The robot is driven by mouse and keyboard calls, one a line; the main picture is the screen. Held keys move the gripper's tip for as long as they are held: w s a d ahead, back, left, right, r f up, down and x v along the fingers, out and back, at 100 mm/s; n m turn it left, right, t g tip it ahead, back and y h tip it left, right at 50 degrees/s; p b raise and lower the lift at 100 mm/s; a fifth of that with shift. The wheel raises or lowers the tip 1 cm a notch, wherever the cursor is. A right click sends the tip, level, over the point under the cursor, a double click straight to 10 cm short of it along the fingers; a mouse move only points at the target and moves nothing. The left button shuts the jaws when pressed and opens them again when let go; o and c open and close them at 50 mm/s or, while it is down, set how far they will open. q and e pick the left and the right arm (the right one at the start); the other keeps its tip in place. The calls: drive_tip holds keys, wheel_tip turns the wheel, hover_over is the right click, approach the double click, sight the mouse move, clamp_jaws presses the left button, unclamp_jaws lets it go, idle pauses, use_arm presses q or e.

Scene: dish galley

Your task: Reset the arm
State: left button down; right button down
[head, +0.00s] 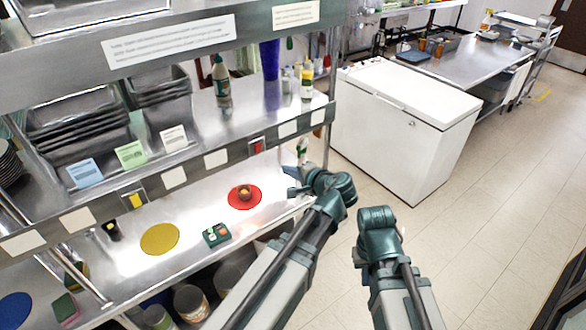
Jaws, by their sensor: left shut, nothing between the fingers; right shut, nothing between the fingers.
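My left arm (271,276) reaches up from the bottom and bends at a green joint (338,190). My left gripper (291,192) points left from there, shut and empty. It is above the right end of the lit metal counter, to the right of a red disc (236,204) and apart from it. My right arm (398,292) stands to the right, over the floor, and its upper end is a green joint (378,220). My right gripper does not show; it seems hidden behind that arm.
A small brown object (244,191) sits on the red disc. A yellow disc (160,239) and a small box with coloured buttons (216,235) lie on the counter. Shelves hang above it. A white chest freezer (398,125) stands behind.

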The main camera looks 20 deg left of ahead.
use_arm(q)
drive_tip(key=shift+a, duration=0.15)
drive_tip(key=shift+s+f, duration=0.1)
drive_tip(key=s+d+f+n+g+h+b, duration=0.1)
drive_tip(key=s+d+f+g+h+b, duration=0.1)
drive_tip(key=s+d+f+b, duration=0.3)
drive_tip(key=s+d+f+n+g+h+b, duration=0.1)
drive_tip(key=s+d+f+g+h+b, duration=0.2)
drive_tip(key=s+f, duration=0.5)
drive_tip(key=s+d+f+n+g+h+b, duration=0.1)
drive_tip(key=s+d+f+g+h+b, duration=0.2)
drive_tip(key=f, duration=1.2)
drive_tip(key=s+d+h+b, duration=0.1)
drive_tip(key=s+d+b, duration=0.2)
drive_tip(key=b, duration=0.1)
drive_tip(key=shift+s+d+f+n+b, duration=0.2)
drive_tip(key=shift+s+d+n+b, duration=0.1)
drive_tip(key=shift+d+n, duration=0.1)
